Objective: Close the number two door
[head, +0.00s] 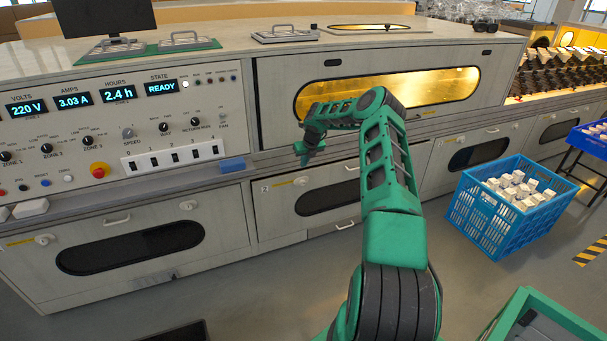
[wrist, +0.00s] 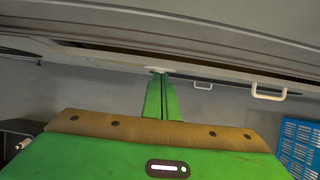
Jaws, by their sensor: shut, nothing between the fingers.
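The number two door (head: 270,222) is the pale lower panel with a dark oval window (head: 325,198) and a small "2" label at its upper left. A dark gap shows along the top of a pale panel edge (wrist: 100,57) in the wrist view, so the door looks slightly ajar at the top; how far is hard to tell. My gripper (head: 303,160) is shut and empty, pointing down just in front of the door's upper part. In the wrist view its green fingers (wrist: 160,85) are together, with their tips at the pale edge; I cannot tell whether they touch it.
The upper oven door with a glowing window (head: 440,84) is above. A control panel (head: 110,120) is at left, above another lower door (head: 130,247). A blue crate of white boxes (head: 467,220) stands on the floor at right. The floor before the door is mostly clear.

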